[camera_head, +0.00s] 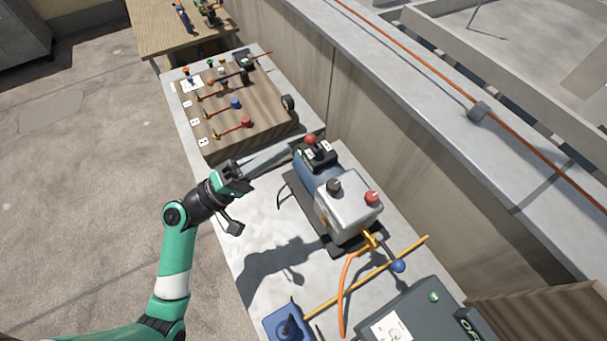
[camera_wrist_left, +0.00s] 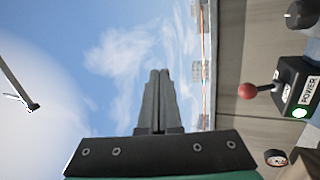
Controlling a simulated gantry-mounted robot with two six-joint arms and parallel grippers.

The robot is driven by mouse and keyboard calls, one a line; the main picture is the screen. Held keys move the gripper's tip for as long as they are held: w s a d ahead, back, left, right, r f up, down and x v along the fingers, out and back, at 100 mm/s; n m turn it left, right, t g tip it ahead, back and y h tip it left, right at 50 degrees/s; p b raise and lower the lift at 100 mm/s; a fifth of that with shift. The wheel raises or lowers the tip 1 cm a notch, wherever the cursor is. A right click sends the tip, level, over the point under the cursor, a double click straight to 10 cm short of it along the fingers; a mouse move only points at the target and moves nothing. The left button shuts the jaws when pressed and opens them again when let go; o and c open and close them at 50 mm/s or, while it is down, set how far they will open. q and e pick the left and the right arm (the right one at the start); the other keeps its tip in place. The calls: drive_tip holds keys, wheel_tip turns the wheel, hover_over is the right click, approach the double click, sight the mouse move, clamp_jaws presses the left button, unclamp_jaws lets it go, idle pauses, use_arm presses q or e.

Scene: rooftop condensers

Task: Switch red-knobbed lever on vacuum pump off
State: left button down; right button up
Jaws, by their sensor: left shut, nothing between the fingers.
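The vacuum pump (camera_head: 350,213) is a grey and blue unit on a dark base on the grey worktop. A black switch box (camera_head: 320,156) sits at its far end and carries a lever with a red knob (camera_head: 311,139). In the left wrist view, the red knob (camera_wrist_left: 248,91) sticks out leftward from the black box (camera_wrist_left: 296,83), marked POWER, with a lit green lamp (camera_wrist_left: 299,113). My left gripper (camera_head: 286,150) is shut and empty, just left of the switch box; its fingers (camera_wrist_left: 160,75) look apart from the lever. My right gripper is not in view.
A second red knob (camera_head: 372,198) and a black knob (camera_head: 334,185) top the pump. A wooden valve panel (camera_head: 262,125) stands beyond my gripper. A parapet (camera_head: 405,165) runs along the right. An orange hose (camera_head: 345,285) and blue-handled valve (camera_head: 398,266) lie nearer.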

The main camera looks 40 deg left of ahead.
use_arm(q)
drive_tip(key=s+a+f+n+y+b, duration=0.2)
drive_tip(key=a+f+y+b, duration=0.1)
drive_tip(key=f, duration=0.5)
drive_tip(key=s+a+f+n+y+b, duration=0.2)
drive_tip(key=a+f+b, duration=0.1)
drive_tip(key=f, duration=0.5)
drive_tip(key=shift+f+n+y+b, duration=0.25)
drive_tip(key=shift+n+y+b, duration=0.15)
drive_tip(key=shift+b, duration=0.2)
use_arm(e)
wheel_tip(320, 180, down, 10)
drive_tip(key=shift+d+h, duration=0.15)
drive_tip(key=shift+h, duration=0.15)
use_arm(q)
drive_tip(key=shift+d, duration=0.1)
approach(314, 142)
drive_tip(key=w, duration=0.5)
drive_tip(key=shift+w+a+r+p, duration=0.3)
drive_tip(key=shift+a+p, duration=0.1)
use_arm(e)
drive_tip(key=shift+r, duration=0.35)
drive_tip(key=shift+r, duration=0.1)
